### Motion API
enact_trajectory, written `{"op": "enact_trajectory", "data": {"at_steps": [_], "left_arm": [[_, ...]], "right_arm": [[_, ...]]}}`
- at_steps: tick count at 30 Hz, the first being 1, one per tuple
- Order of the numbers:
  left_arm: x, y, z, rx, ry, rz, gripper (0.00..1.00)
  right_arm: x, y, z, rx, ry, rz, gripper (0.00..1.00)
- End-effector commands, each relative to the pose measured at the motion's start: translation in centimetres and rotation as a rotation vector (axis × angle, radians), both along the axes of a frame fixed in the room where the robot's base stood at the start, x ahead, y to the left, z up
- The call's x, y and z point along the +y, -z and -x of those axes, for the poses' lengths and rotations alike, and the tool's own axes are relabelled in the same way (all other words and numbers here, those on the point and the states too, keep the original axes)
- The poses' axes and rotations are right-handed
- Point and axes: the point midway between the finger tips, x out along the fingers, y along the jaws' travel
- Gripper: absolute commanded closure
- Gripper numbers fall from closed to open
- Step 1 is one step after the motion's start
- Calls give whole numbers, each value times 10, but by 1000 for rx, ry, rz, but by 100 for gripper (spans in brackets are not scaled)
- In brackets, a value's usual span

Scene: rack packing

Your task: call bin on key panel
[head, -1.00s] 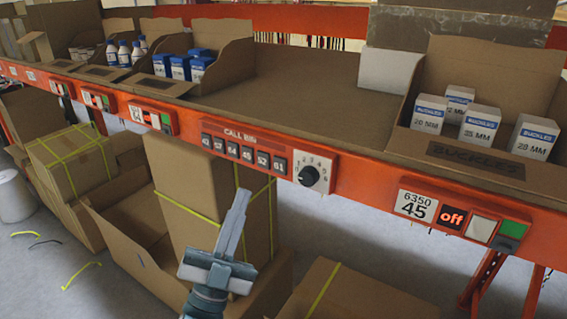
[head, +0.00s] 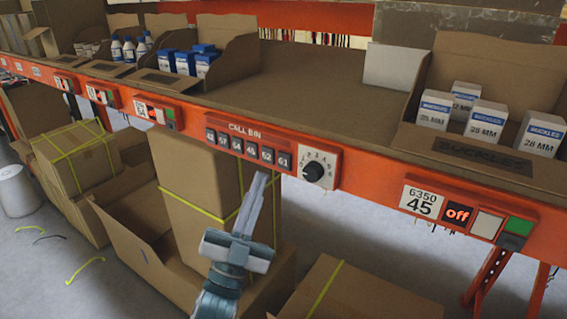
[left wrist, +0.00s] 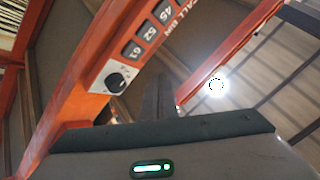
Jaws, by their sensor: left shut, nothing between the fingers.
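The key panel (head: 246,132), headed CALL BIN, is on the orange rack beam in the middle of the head view. Its row of dark numbered keys ends at the right with 45, 52 (head: 267,155) and 61 (head: 284,161). A black dial (head: 314,172) on a pale plate adjoins the row. The panel also shows in the left wrist view, with key 61 (left wrist: 133,50) and the dial (left wrist: 117,80). My left gripper (head: 264,180) is shut and empty, its tips pointing up just below keys 52 and 61. Contact is not seen. My right gripper is out of view.
A label reading 6350 45 (head: 419,201) sits beside a lit "off" display (head: 457,214) and a green button (head: 519,225). A buckles bin (head: 481,157) stands above. A strapped carton (head: 190,179) stands behind my left gripper. The shelf's middle is bare.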

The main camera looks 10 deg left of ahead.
Motion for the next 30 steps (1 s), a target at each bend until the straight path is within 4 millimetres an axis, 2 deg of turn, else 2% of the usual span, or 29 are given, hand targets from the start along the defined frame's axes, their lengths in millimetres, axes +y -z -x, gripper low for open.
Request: {"op": "enact_trajectory", "data": {"at_steps": [6,12,30], "left_arm": [[-9,0,-24,-1,0,0,100],[-14,0,-38,0,0,0,100],[-16,0,-43,0,1,-1,100]], "right_arm": [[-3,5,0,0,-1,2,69],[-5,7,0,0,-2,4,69],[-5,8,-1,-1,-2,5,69]]}}
